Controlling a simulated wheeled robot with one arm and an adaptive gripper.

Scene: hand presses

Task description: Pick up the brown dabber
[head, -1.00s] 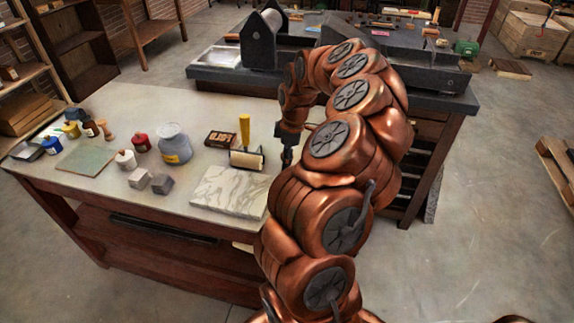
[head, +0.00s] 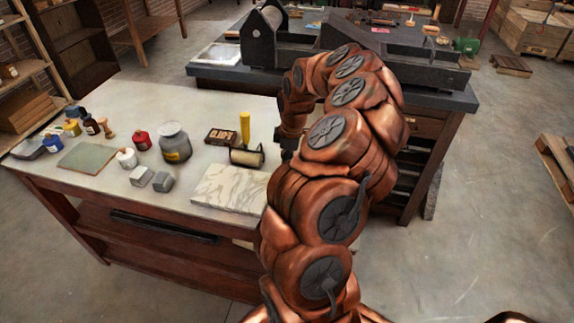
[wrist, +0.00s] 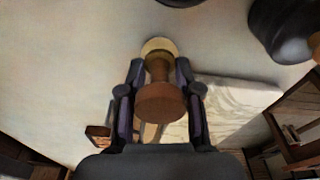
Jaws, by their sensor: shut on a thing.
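A brown wooden dabber (wrist: 160,103) with a turned handle and a pale, rounded end is between the fingers of my gripper (wrist: 160,72) in the wrist view. Both dark fingers press on its sides, and it hides part of the tabletop behind it. In the head view my copper arm covers the held dabber, and only a little of my gripper (head: 287,143) shows, at the right end of the pale workbench (head: 215,102).
A marble slab (head: 230,188), a yellow-handled roller (head: 246,157) and a type box (head: 221,136) lie near my arm. Farther left stand a grey jar (head: 175,147), two grey blocks (head: 153,179) and several bottles. A dark press (head: 285,50) stands behind the bench.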

